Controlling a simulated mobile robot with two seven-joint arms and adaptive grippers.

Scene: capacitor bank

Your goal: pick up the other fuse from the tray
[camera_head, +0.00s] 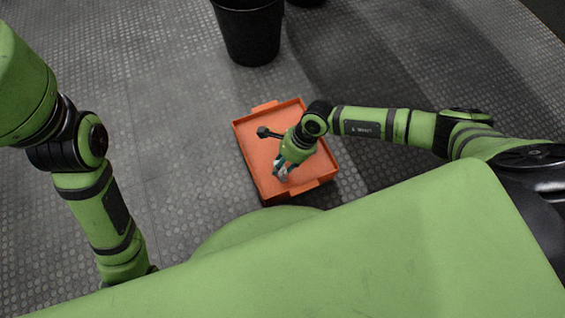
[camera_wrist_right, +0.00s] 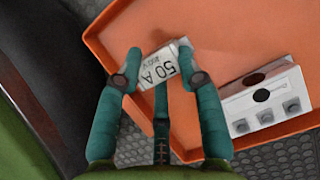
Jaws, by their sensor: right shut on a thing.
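The orange tray (camera_head: 256,157) lies on the floor ahead of my base. My right gripper (camera_head: 282,172) reaches down over its near part. In the right wrist view my right gripper (camera_wrist_right: 166,75) has its teal fingers shut on a white fuse (camera_wrist_right: 158,69) marked "50 A". The fuse sits tilted between the fingertips, with the tray (camera_wrist_right: 190,25) behind it; whether it touches the tray I cannot tell. No second fuse can be made out clearly. My left gripper is out of view; its arm passes behind my green body.
A pale block (camera_wrist_right: 265,98) with a dark round mark and three grey squares shows by the tray's edge in the right wrist view. A black bin (camera_head: 250,32) stands beyond the tray. The studded floor left of the tray is clear.

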